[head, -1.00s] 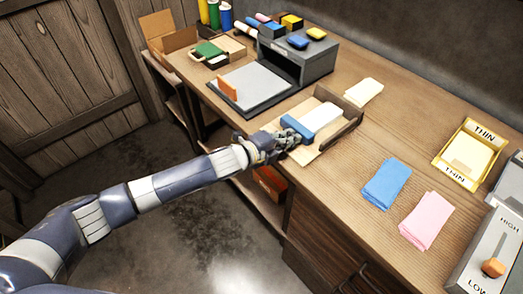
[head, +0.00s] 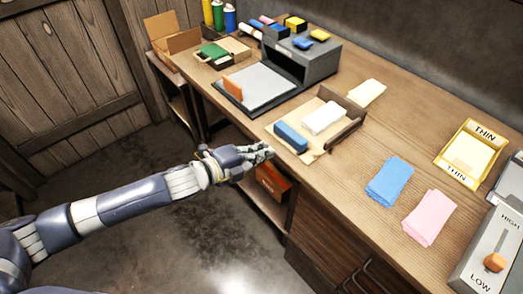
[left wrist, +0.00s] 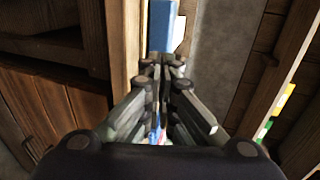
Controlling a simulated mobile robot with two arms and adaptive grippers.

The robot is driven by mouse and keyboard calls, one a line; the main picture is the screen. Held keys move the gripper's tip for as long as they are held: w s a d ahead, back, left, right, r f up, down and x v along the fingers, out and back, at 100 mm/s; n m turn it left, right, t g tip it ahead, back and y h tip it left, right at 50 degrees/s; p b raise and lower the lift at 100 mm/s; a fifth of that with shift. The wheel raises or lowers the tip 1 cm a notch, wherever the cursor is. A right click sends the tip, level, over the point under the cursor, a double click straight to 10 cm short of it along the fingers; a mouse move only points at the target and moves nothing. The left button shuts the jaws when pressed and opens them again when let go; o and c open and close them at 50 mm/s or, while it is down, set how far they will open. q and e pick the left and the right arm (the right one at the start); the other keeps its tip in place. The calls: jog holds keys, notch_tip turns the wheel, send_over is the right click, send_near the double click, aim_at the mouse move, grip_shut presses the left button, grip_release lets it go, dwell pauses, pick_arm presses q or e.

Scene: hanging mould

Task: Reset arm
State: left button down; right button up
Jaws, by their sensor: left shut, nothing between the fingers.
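My left gripper (head: 262,154) is shut and empty. It hangs in front of the workbench's front edge, just short of an open cardboard box. In the left wrist view its fingers (left wrist: 160,68) are closed together, with a blue block (left wrist: 162,25) beyond them. My gripper is apart from the blue block. My right gripper does not show.
The workbench (head: 340,185) holds a blue cloth (head: 389,182), a pink cloth (head: 430,217), a yellow THIN tray (head: 442,155), a HIGH/LOW lever box (head: 487,250) and a grey machine (head: 300,62). An orange box (head: 272,186) sits on the shelf below. Open floor lies left of the bench.

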pick_arm(q)
jog(key=w+a+f+n+y, duration=0.1)
jog(key=a+f+n+y, duration=0.3)
jog(key=f, duration=0.6)
jog(key=w+a+f+n+y, duration=0.1)
jog(key=w+a+f+n, duration=0.1)
jog(key=a+f+n, duration=0.55)
jog(key=s+a+f+n+g+y, duration=0.1)
jog(key=s+a+f+n+y, duration=0.1)
jog(key=s+f, duration=0.45)
jog(key=s+a+f+n+g+y, duration=0.1)
jog(key=s+a+f+n, duration=0.2)
jog(key=f, duration=0.7)
jog(key=s+a+f+n+g+y, duration=0.1)
jog(key=s+a+f+n+g, duration=0.1)
jog(key=s+f, duration=0.5)
jog(key=s+a+f+n+g+y, duration=0.1)
jog(key=s+f+n, duration=0.1)
jog(key=s+f, duration=0.5)
jog(key=s+f+n+g, duration=0.2)
jog(key=s, duration=1.1)
jog(key=s+f+n+g, duration=0.2)
jog(key=s, duration=1.1)
jog(key=shift+s+d+f, duration=0.2)
jog(key=shift+s+f, duration=0.15)
jog(key=shift+f, duration=0.05)
